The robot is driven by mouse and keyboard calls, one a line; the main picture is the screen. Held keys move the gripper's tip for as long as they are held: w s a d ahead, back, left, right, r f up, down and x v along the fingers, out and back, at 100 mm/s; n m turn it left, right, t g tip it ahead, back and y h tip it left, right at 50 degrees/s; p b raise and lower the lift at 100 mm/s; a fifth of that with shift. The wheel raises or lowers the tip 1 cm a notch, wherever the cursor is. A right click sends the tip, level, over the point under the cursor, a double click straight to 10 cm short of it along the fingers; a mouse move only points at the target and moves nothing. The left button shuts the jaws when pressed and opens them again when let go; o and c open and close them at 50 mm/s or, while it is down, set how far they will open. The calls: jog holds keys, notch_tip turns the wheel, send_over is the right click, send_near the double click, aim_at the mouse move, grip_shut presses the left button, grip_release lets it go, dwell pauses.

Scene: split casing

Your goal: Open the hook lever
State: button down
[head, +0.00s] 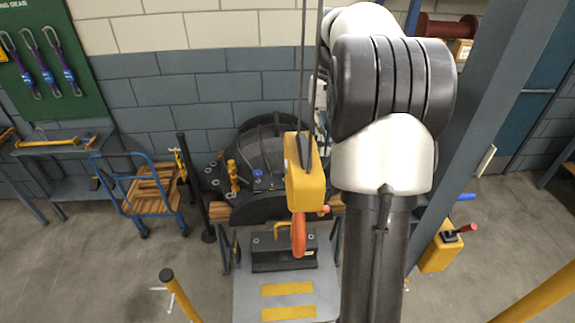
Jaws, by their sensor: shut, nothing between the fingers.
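A yellow hook block (306,180) hangs on dark cables in the middle of the head view. An orange hook (299,236) hangs from its lower end, in front of a dark box. A small orange-red piece (324,211) sticks out to the right at the block's bottom; I cannot tell whether it is the lever or how it is set. My white and black arm fills the view right of the block, apart from it in the picture. My gripper is not in view.
A dark domed casing (270,150) stands behind the block. The dark box (285,255) with a yellow handle sits on a grey plate (250,297). A blue cart (150,192) and posts stand left. A grey column (470,120) and yellow box (440,250) stand right.

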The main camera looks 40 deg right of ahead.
jog(key=s+a+f, duration=0.3)
jog(key=s+f, duration=0.1)
jog(key=f, duration=0.7)
jog(key=shift+s+f, duration=0.15)
jog(key=shift+s, duration=0.25)
jog(key=shift+s+a, duration=0.15)
jog(key=shift+s, duration=0.1)
